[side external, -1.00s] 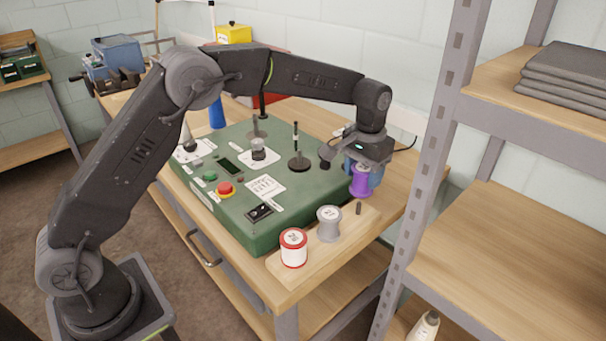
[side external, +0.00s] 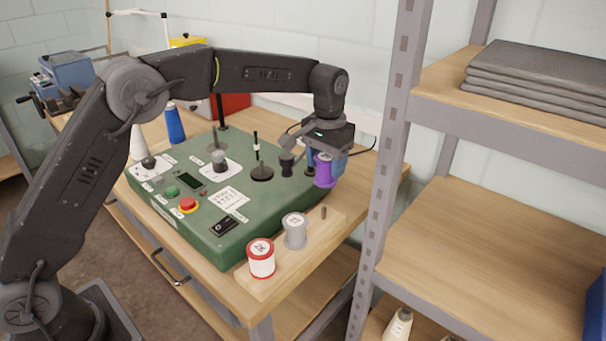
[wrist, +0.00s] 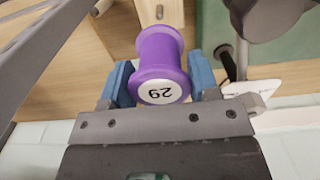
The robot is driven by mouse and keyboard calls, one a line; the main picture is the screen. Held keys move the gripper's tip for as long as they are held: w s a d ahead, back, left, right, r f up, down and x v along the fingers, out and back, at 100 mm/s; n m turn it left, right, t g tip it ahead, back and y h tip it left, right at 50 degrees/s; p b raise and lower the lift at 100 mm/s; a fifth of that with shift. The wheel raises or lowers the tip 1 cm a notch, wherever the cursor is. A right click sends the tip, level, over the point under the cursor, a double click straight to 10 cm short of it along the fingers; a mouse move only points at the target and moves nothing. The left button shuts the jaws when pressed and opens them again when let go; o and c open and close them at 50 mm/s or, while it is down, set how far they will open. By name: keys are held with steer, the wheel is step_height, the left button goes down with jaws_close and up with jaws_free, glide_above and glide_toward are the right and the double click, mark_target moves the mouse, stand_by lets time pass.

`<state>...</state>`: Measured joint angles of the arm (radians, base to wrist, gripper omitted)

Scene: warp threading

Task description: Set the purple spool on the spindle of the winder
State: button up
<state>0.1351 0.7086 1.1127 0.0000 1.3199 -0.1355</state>
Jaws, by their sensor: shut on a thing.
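In the wrist view the spool (wrist: 162,62) shows a white label reading 29, upside down in the picture, with a blue jaw on each side of my gripper (wrist: 160,80). The winder (side external: 215,242) is a green box on the bench. A thin black upright spindle (side external: 257,156) on a round black base stands on its top, left of the spool and apart from it.
A wooden peg board (side external: 268,286) at the winder's front right holds a red-and-white spool (side external: 261,259), a grey spool (side external: 295,232) and a bare peg (side external: 324,213). Knobs and other posts stand on the winder. A metal shelf post (side external: 385,150) rises at right.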

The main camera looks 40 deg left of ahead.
step_height(320, 180, up, 9)
steer(key=shift+a+f, duration=0.1)
steer(key=s+a+n, duration=0.1)
steer(key=a+n, duration=0.3)
steer(key=a, duration=1.5)
steer(key=shift+n, duration=0.3)
steer(key=shift+s+f, duration=0.15)
steer(key=shift+f, duration=3.1)
steer(key=shift+s+f, duration=0.1)
steer(key=shift+f, duration=3.1)
steer(key=shift+f, duration=0.7)
steer(key=o, duration=0.9)
steer(key=shift+r, duration=0.1)
